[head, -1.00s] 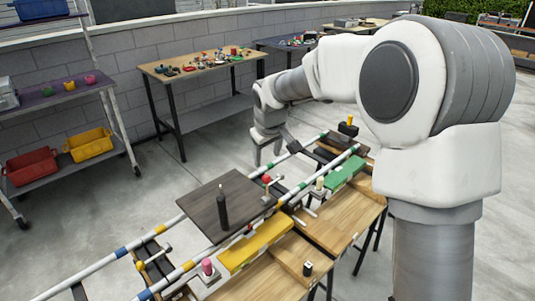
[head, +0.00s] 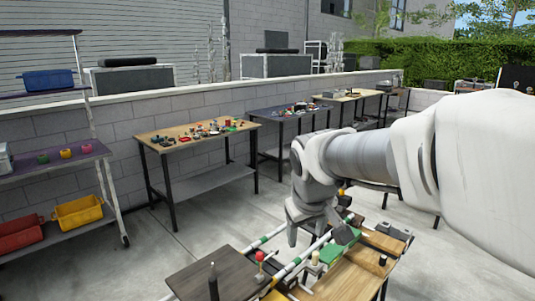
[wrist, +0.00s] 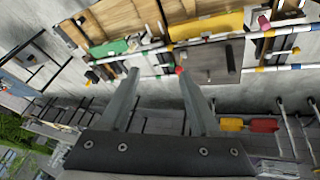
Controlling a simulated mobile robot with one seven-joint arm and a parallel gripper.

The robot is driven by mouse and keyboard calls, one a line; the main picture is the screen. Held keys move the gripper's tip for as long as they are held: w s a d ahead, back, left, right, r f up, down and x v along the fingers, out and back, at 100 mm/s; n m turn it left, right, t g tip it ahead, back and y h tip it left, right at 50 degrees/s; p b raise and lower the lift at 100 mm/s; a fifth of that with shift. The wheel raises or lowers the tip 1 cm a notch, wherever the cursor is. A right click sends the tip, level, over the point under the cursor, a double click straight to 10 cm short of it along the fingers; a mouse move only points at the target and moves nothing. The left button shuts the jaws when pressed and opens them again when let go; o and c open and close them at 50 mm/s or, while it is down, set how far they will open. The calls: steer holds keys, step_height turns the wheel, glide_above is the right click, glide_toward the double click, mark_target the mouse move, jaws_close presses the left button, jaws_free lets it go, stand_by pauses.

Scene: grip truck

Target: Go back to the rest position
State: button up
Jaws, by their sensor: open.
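My gripper (head: 306,232) hangs above the far part of the wooden bench in the head view, on my outstretched arm. In the wrist view its two fingers (wrist: 157,72) are spread apart with nothing between them. The bench carrying rails and coloured blocks lies beyond the fingertips there. I cannot tell the exact height of the fingers above the bench.
A dark board (head: 222,272), a red-topped knob (head: 260,257) and a green block (head: 330,254) are on the bench below. A wood-topped table (head: 190,133) with small parts stands by the wall. A shelf rack with a yellow bin (head: 77,212) stands left.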

steer(key=s+d+m, duration=0.2)
steer(key=s+d, duration=0.1)
steer(key=s, duration=0.6)
steer(key=s+d+m+p, duration=0.1)
steer(key=s+d+m, duration=0.1)
steer(key=s, duration=0.8)
steer(key=shift+s+d+r+p, duration=0.3)
steer(key=shift+d+r, duration=0.15)
steer(key=shift+d, duration=0.2)
